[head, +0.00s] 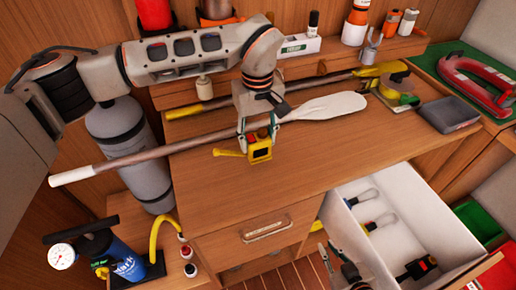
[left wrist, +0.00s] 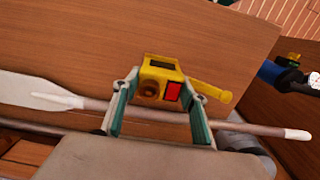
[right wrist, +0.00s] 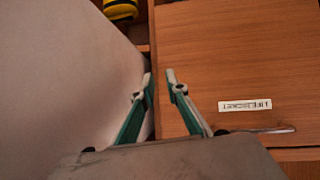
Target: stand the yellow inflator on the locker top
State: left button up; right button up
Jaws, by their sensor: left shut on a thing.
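The yellow inflator (head: 260,151) is a small boxy body with a yellow nozzle pointing left in the head view. My left gripper (head: 258,141) is shut on it, over the front part of the wooden locker top (head: 300,165). In the left wrist view the inflator (left wrist: 163,77) sits between the green-lined fingers, with a dark round knob and a red patch showing. I cannot tell whether its underside touches the wood. My right gripper (right wrist: 160,74) is empty, its tips a narrow gap apart. In the head view it shows near the bottom (head: 337,258), by the open drawer.
A paddle (head: 325,106) lies across the locker top behind the inflator, its handle past the left edge. A yellow-ended pole, a tape reel (head: 397,89) and a grey tray (head: 449,113) lie farther back. The open white drawer (head: 405,180) holds several tools. The front middle is clear.

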aim_at(258, 151)
pick_arm(q)
jog(key=shift+f, duration=2.2)
jog(key=shift+f, duration=0.2)
jog(key=o, duration=1.2)
jog(key=shift+r, duration=0.1)
notch_tip(258, 151, up, 12)
jog(key=shift+r+b, duration=0.1)
jog(key=shift+b, duration=0.35)
jog(key=shift+s, duration=0.15)
